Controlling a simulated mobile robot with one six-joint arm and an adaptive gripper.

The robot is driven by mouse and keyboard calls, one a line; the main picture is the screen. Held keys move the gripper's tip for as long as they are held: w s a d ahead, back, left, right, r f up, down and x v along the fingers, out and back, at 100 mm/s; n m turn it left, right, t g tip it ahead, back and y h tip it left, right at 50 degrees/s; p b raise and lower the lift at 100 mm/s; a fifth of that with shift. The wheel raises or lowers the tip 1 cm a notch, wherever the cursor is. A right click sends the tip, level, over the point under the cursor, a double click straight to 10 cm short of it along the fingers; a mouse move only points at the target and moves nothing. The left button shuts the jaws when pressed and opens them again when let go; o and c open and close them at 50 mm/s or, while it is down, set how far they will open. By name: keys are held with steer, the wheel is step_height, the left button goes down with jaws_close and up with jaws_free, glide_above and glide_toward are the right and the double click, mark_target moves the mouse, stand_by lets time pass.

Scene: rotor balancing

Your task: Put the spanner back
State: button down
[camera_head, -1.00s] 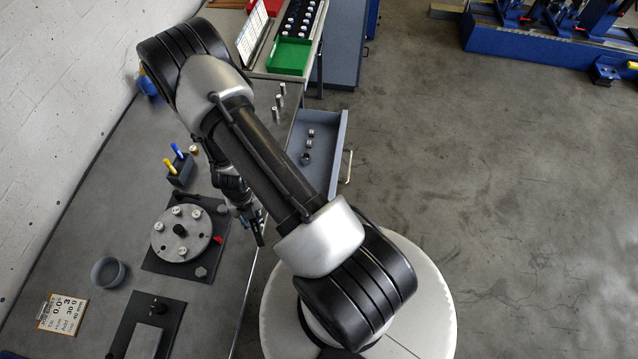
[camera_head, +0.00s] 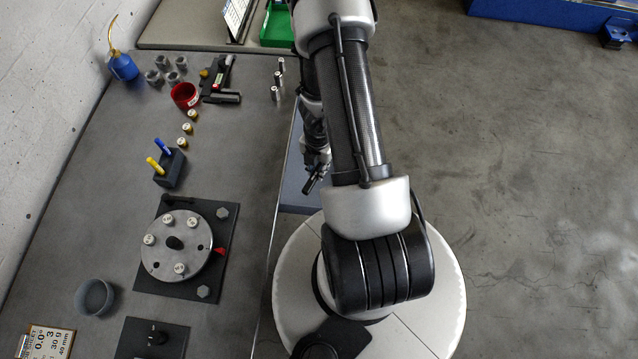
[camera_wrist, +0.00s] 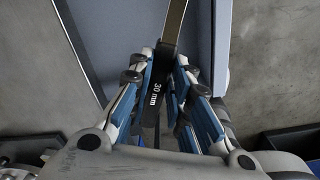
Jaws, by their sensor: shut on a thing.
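My gripper (camera_wrist: 165,92) is shut on the spanner (camera_wrist: 174,30), a flat bar with a dark section marked "30 mm" and a metallic part running to the top edge in the wrist view. In the head view my gripper (camera_head: 314,172) hangs right of the workbench edge, over the open blue-grey drawer (camera_head: 297,192). My arm hides much of that drawer. The drawer also shows below the spanner in the wrist view (camera_wrist: 110,45). I cannot tell how high the spanner is above it.
On the bench are a rotor disc (camera_head: 160,228) on a dark plate, a pen block (camera_head: 173,172), a grey bowl (camera_head: 95,297), a red cup (camera_head: 184,95) and small silver cylinders (camera_head: 275,92) near the edge. A green tray (camera_head: 277,25) stands behind.

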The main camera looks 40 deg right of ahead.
mark_target(318, 192)
step_height(318, 192, down, 15)
steer(key=b, duration=1.3)
steer(key=shift+w+r, duration=0.1)
steer(key=shift+r, duration=0.2)
steer(key=c, duration=1.9)
jaws_free()
steer(key=shift+f+b, duration=0.25)
steer(key=shift+b, duration=0.1)
steer(key=shift+c, duration=0.2)
steer(key=o, duration=0.5)
steer(key=shift+c, duration=0.2)
steer(key=shift+r, duration=0.1)
